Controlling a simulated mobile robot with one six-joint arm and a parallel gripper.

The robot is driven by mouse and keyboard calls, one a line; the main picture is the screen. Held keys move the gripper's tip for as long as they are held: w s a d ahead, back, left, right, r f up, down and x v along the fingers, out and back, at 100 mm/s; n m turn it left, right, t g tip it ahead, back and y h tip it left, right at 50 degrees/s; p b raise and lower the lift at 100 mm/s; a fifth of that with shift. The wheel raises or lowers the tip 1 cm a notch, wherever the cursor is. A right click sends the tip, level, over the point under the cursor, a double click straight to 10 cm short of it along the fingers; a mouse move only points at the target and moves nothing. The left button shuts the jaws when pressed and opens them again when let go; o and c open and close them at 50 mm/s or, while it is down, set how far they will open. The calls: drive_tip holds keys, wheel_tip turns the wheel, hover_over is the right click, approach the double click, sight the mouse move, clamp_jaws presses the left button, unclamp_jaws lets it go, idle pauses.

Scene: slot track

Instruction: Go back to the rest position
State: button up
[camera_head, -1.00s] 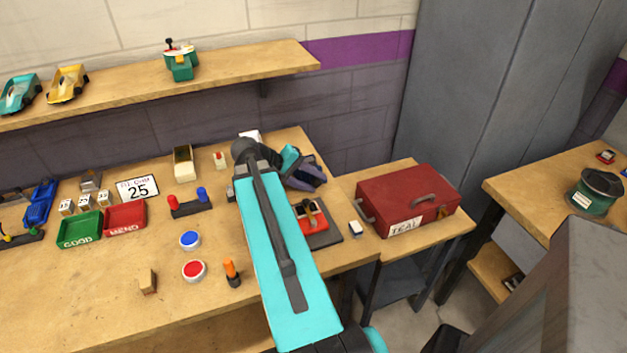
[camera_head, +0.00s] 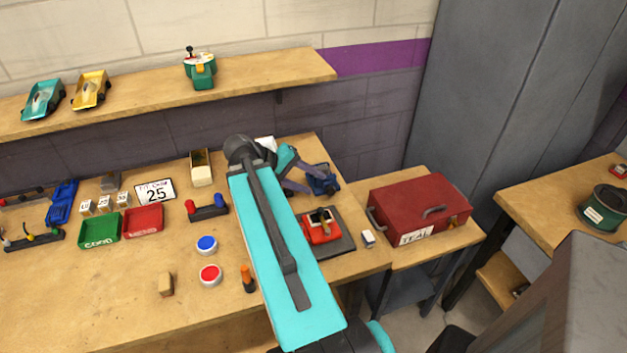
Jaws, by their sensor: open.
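My arm's cyan link rises from the bottom middle of the head view to a black joint. Past this joint my gripper (camera_head: 306,178) hangs over the back right part of the workbench (camera_head: 110,300). Its two dark fingers are spread apart, and I see nothing held. A dark blue object (camera_head: 323,181) shows right beside the fingertips; whether they touch it I cannot tell. A red device (camera_head: 321,227) on a dark plate lies on the bench in front of the gripper.
A red toolbox (camera_head: 418,207) stands on a lower bench at right. Green (camera_head: 100,230) and red (camera_head: 144,220) trays, blue (camera_head: 206,245) and red (camera_head: 210,275) buttons, and an orange-handled tool (camera_head: 247,279) stand left of my arm. A shelf (camera_head: 140,112) runs above. The front left bench is mostly clear.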

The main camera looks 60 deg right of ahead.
drive_tip(key=shift+a+r, duration=0.1)
drive_tip(key=shift+r, duration=0.05)
idle(0.5)
drive_tip(key=shift+r+p, duration=0.25)
drive_tip(key=shift+p, duration=0.1)
